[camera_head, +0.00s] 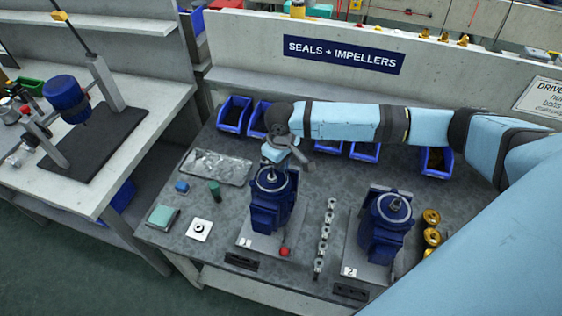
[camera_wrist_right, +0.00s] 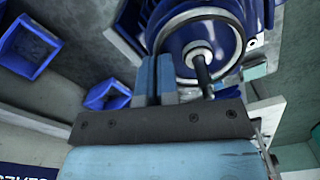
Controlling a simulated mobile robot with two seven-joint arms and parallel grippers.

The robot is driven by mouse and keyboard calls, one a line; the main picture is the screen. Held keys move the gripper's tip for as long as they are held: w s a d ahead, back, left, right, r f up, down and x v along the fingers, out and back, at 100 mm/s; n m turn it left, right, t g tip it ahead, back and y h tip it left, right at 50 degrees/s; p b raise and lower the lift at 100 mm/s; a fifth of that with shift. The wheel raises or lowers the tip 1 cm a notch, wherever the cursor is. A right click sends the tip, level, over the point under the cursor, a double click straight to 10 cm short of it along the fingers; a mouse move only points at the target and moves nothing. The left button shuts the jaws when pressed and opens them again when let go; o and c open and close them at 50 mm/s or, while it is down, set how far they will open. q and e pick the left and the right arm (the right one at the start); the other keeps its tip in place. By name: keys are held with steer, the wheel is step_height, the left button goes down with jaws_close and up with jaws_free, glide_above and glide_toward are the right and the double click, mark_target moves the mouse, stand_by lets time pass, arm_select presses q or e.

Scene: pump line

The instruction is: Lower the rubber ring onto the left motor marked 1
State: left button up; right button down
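The left motor (camera_head: 272,200) is dark blue and upright on a grey base plate with a "1" tag. Its round top and shaft show close up in the right wrist view (camera_wrist_right: 200,30). My right gripper (camera_head: 285,160) is just above and behind this motor's top. In the wrist view its two light-blue fingers (camera_wrist_right: 157,78) are close together beside the shaft. No ring can be made out between them. A small black ring shape (camera_head: 199,228) lies on a white square plate at the left; I cannot tell if it is the rubber ring. My left gripper is out of view.
A second blue motor (camera_head: 387,222), tagged "2", stands to the right. A row of small metal parts (camera_head: 325,238) lies between the motors. A clear tray (camera_head: 216,167) and a green cylinder (camera_head: 214,190) are at left. Blue bins (camera_head: 235,114) line the back.

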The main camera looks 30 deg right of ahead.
steer(key=shift+f, duration=0.1)
steer(key=c, duration=1.3)
jaws_free()
steer(key=shift+c, duration=0.2)
steer(key=shift+o, duration=0.2)
steer(key=shift+f, duration=0.1)
steer(key=shift+a, duration=0.15)
